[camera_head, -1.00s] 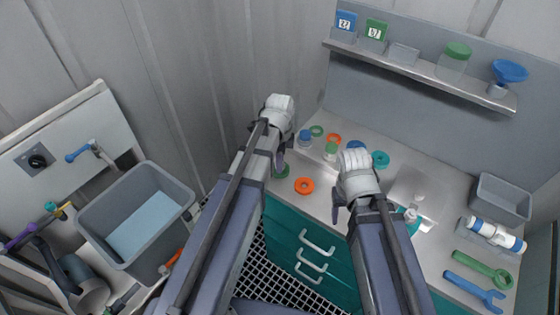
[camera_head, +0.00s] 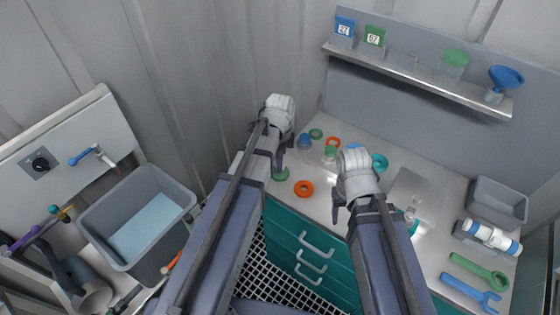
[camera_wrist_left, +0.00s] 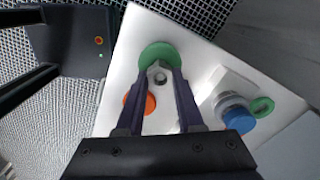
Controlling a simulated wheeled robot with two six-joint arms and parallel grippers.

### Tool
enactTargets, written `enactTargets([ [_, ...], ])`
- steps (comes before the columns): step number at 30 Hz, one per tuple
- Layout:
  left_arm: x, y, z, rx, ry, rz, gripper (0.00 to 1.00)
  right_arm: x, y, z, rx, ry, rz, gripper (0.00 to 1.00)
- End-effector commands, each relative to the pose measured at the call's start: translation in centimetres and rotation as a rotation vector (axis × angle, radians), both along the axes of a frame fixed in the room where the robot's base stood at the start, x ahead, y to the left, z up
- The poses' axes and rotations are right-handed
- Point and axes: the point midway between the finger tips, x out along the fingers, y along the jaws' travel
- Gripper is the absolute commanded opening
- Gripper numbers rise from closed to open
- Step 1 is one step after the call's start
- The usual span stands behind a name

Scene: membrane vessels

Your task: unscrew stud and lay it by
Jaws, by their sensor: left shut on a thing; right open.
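My left gripper (camera_wrist_left: 160,78) is shut on a small grey stud (camera_wrist_left: 159,75), which shows between its fingertips in the left wrist view. Behind the stud is a green disc (camera_wrist_left: 158,50); I cannot tell whether they touch. In the head view the left gripper (camera_head: 280,152) is over the left end of the counter, just above the green disc (camera_head: 281,174); the stud is too small to make out there. My right gripper (camera_head: 342,208) is open over the counter's front part, seemingly empty.
An orange ring (camera_head: 303,188) and a blue-capped jar (camera_head: 305,140) stand close to the left gripper. At right are a grey bin (camera_head: 497,203), a white vessel (camera_head: 492,235), a green wrench (camera_head: 478,270) and a blue wrench (camera_head: 472,292). A shelf (camera_head: 420,78) overhangs the back.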

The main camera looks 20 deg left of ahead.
Motion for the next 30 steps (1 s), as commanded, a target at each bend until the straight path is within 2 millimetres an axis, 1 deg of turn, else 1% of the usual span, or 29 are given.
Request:
enactTargets([
  [1,0.0,0.0,0.4,0.0,0.0,0.0,0.0,0.0,0.0,0.4,0.0,0.0,0.0,0.59],
  [30,0.0,0.0,4.1,0.0,0.0,0.0,0.0,0.0,0.0,4.1,0.0,0.0,0.001,0.59],
])
